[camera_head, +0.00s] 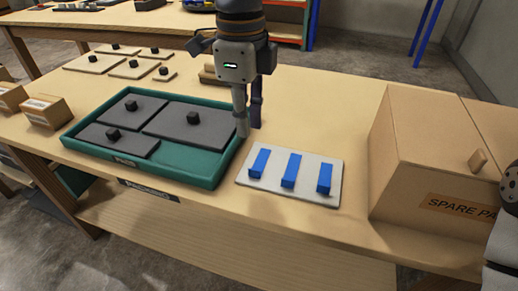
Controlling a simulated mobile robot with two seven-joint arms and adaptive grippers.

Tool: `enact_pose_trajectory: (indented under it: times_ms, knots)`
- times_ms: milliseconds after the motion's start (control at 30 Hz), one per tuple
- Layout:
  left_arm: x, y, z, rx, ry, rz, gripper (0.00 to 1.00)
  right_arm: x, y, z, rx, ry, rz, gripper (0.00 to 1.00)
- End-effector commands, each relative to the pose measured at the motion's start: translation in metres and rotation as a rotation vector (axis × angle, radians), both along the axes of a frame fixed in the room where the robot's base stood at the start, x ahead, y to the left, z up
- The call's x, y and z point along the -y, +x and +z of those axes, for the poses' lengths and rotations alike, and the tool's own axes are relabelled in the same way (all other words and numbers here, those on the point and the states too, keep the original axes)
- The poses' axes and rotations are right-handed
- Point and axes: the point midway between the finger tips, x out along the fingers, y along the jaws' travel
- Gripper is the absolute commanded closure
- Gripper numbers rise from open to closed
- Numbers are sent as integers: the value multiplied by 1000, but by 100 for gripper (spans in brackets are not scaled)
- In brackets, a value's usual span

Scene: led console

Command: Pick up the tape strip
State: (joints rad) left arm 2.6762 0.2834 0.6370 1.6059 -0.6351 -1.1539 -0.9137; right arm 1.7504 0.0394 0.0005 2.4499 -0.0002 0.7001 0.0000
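Several blue tape strips lie side by side on a pale board: a left strip (259,163), a middle strip (291,170) and a right strip (324,179). The pale board (274,186) lies flat on the workbench, right of the green tray. My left gripper (249,130) points down above the tray's right edge, close to the board's upper left corner and behind the left strip. I see nothing held in it.
The green tray (186,182) holds several dark plates with black knobs. Cardboard boxes, including a large spare-parts box (420,150), stand to the right. Small boxes (46,111) and beige knobbed plates (94,62) are at left. Bench behind the board is clear.

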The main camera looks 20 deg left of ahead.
Motion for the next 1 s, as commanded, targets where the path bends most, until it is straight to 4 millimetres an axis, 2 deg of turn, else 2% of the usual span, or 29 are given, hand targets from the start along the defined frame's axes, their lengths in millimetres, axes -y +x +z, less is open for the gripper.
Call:
enact_pose_trajectory:
  times_ms: [67, 300, 467, 633, 733, 933, 967, 1000]
  knots:
    - [-2, 0, -1, 0, 8, -10, 85, 0, -1, -1, -3, -1, -1, 100]
    - [-1, 0, -53, -3, 8, -10, 85, 0, -5, -4, -16, -1, -1, 100]
    - [0, 0, -74, -3, 8, -10, 85, 0, -6, -5, -20, 0, -1, 100]
    - [2, 3, -107, -3, 8, -8, 85, 0, -8, -7, -28, -1, -1, 100]
    - [1, 3, -116, 1, 8, -7, 85, 0, -8, -8, -29, -1, -1, 100]
    - [1, 3, -117, 4, 8, -6, 85, 0, -8, -8, -28, -1, -1, 100]
    - [1, 3, -116, 4, 8, -6, 90, 0, -8, -8, -28, -1, -1, 100]
    - [1, 3, -116, 3, 8, -6, 99, 0, -8, -8, -28, -1, -1, 100]
